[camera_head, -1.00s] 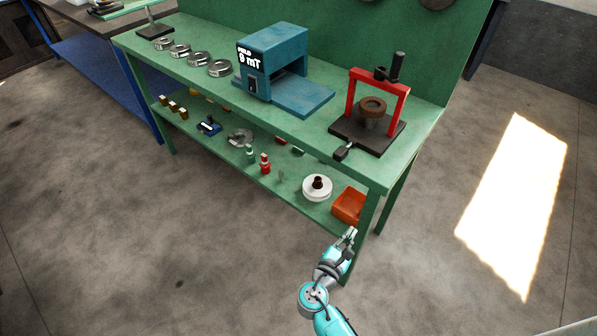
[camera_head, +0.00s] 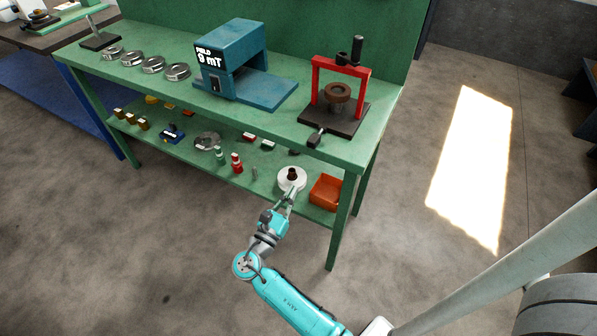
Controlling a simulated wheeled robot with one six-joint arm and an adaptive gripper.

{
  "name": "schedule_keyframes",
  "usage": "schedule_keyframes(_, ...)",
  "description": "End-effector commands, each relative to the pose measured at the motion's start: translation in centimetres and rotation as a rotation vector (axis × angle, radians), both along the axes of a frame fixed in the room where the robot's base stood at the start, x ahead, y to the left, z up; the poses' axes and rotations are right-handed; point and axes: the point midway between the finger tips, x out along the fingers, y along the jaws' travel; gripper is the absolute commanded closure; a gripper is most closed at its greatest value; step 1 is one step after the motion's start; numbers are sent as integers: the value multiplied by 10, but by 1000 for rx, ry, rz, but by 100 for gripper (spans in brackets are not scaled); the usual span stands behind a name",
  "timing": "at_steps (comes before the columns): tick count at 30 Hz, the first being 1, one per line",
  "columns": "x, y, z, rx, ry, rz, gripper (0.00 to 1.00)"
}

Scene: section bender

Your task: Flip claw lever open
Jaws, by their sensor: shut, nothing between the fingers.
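On the green bench top stands a fixture with a red frame (camera_head: 318,76) on a dark base (camera_head: 345,122). A brown ring (camera_head: 338,91) sits inside the frame, and a black handle (camera_head: 357,49) rises above it. A short black lever (camera_head: 316,137) sticks out at the base's front left corner. I cannot tell which of these is the claw lever. My gripper (camera_head: 291,193) is shut and empty, below the bench top in front of the lower shelf. It overlaps the front of a white disc (camera_head: 293,177) with a brown centre; contact cannot be told.
A blue box reading 9 mT (camera_head: 236,60) stands left of the fixture, with several metal rings (camera_head: 153,65) further left. The lower shelf holds an orange bin (camera_head: 326,193), red bottle (camera_head: 237,164) and several small parts. A bench leg (camera_head: 341,228) stands right of my gripper. Floor in front is clear.

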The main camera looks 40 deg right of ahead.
Motion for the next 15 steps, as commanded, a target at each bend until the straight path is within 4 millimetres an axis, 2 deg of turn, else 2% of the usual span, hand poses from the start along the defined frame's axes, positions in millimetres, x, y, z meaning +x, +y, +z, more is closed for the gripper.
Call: schedule_keyframes(15, 28, -81, 19, 1, -2, -4, 100)
